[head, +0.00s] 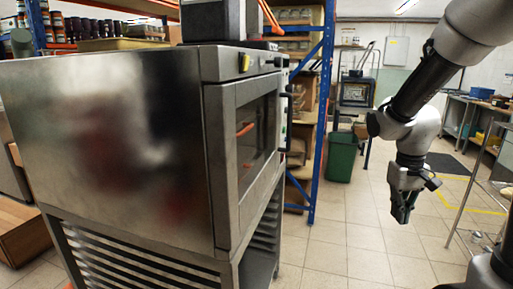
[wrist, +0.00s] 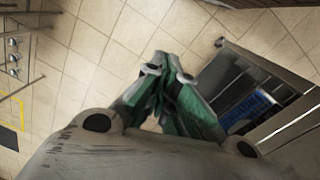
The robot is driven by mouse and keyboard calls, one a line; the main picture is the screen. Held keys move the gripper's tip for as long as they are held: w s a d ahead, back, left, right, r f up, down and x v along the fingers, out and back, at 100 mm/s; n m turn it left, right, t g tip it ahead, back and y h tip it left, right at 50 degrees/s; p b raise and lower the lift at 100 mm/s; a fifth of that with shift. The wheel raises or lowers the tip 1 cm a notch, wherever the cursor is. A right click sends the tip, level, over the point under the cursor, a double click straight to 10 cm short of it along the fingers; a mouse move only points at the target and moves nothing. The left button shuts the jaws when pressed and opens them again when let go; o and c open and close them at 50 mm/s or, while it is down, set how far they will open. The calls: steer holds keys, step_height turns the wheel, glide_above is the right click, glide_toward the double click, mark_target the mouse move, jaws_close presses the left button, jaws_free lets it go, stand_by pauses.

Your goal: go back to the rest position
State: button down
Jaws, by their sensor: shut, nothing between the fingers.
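My gripper (head: 402,213) hangs pointing down over the tiled floor at the right of the head view. It is shut and empty. In the wrist view its two green-padded fingers (wrist: 163,62) meet at the tips, with bare floor tiles beyond them. No object is held. My arm comes down from the top right corner of the head view.
A large steel oven (head: 110,140) on a rack stands close at the left. Behind it are a blue shelf frame (head: 322,110) and a green bin (head: 341,157). A metal cart (wrist: 285,110) shows in the wrist view. Floor around the gripper is clear.

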steer(key=s+a+r+t, duration=0.1)
steer(key=s+r+t, duration=0.3)
steer(key=s+r, duration=0.9)
steer(key=shift+s+a+r+t+y, duration=0.2)
steer(key=shift+s+t+y, duration=0.1)
steer(key=shift+s, duration=0.5)
stand_by(0.7)
